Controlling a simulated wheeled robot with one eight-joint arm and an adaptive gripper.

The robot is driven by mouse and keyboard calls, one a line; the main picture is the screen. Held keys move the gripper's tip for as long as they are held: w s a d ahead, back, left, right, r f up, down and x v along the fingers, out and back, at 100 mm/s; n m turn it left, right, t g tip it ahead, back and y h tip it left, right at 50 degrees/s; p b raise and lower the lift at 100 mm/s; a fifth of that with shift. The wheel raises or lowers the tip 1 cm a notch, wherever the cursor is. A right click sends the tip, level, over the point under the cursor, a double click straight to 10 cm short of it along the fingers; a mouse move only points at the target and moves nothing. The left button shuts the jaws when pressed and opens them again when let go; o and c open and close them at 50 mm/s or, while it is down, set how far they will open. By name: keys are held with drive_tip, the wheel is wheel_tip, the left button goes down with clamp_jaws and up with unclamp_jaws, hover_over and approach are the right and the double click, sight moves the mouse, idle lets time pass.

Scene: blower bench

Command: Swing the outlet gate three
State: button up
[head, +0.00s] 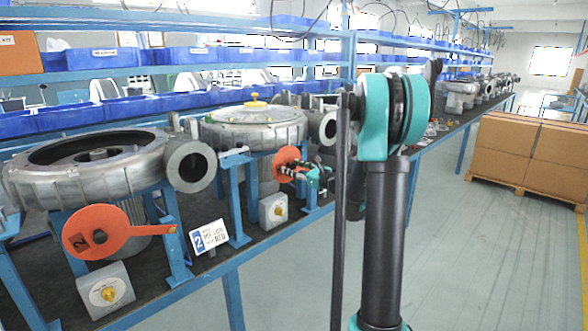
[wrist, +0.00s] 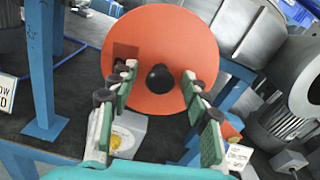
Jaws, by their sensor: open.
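An orange round gate disc (head: 284,157) hangs at the second blower's outlet in the head view, partly hidden by my gripper. It fills the upper middle of the wrist view (wrist: 160,35), with a round black knob (wrist: 160,78) near its centre and a dark square label at its left; I cannot read a number on it. My gripper (head: 308,173) is open in front of the disc. In the wrist view my gripper (wrist: 157,88) has its fingers on either side of the knob, apart from it, and nothing is held.
A second orange gate (head: 98,231), marked 2, stands at the near blower (head: 90,160) with a white sign (head: 209,236). A grey box with a yellow knob (head: 273,210) sits below the disc. Blue bench legs (wrist: 43,70) flank the area.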

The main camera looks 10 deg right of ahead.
clamp_jaws()
idle(0.3)
drive_tip(key=shift+w+d+r+m, duration=0.1)
drive_tip(key=shift+d+r+m, duration=0.1)
drive_tip(key=shift+r, duration=0.15)
drive_tip(key=shift+w+d+r+m, duration=0.1)
drive_tip(key=shift+r+m, duration=0.1)
drive_tip(key=shift+r, duration=0.15)
drive_tip(key=w+d+r+m, duration=0.9)
drive_tip(key=d+r+m, duration=0.2)
drive_tip(key=d+m, duration=0.15)
drive_tip(key=w+d+f+m, duration=0.2)
drive_tip(key=w+d+m, duration=0.3)
drive_tip(key=d, duration=0.2)
drive_tip(key=shift+w+d+f, duration=0.15)
drive_tip(key=shift+w+d, duration=0.1)
drive_tip(key=shift+d, duration=0.05)
